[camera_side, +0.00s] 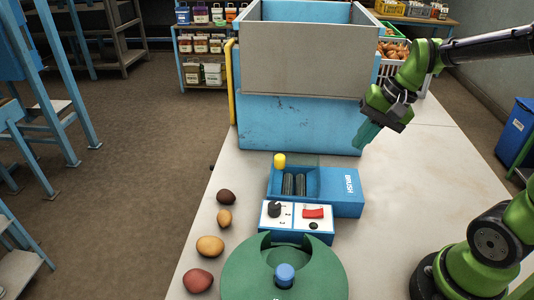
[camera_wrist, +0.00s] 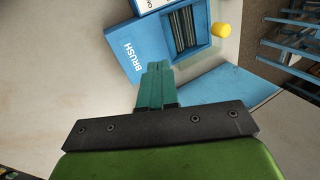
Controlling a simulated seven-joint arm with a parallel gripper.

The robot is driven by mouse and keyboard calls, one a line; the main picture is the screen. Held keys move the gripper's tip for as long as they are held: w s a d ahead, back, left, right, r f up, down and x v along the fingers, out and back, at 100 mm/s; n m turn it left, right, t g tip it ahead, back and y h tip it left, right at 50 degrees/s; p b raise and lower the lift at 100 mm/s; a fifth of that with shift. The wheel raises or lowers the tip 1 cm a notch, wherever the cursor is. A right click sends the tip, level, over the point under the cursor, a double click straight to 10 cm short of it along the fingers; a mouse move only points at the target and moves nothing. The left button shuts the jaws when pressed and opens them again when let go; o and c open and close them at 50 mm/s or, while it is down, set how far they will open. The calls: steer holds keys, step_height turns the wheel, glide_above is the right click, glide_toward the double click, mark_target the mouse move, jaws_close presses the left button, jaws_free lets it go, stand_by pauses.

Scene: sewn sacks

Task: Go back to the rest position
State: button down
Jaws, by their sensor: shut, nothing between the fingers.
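My gripper (camera_side: 367,134) is at the upper right in the side view, above the table and beside the large blue-and-grey bin. Its teal fingers are closed together with nothing between them; they also show in the wrist view (camera_wrist: 157,84). It hangs apart from everything, tilted downward. The blue brush unit (camera_side: 342,191) lies below and to the left of it. The brush unit also shows in the wrist view (camera_wrist: 131,48), above the fingertips.
A large blue bin (camera_side: 300,122) stands at the table's back. A control panel (camera_side: 297,222) with a knob and red switch sits before the brush unit. A green round piece (camera_side: 245,270) is in front. Several potatoes (camera_side: 210,246) lie at left. The table's right side (camera_side: 420,170) is clear.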

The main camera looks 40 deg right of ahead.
steer(key=s+a+r+n+t+h, duration=0.1)
steer(key=s+a+r+n+t, duration=0.2)
steer(key=s+a+r+n, duration=0.1)
steer(key=s+a+n, duration=0.1)
steer(key=s+n, duration=0.1)
steer(key=shift+s+a+r+t, duration=0.3)
steer(key=shift+s, duration=0.1)
stand_by(0.5)
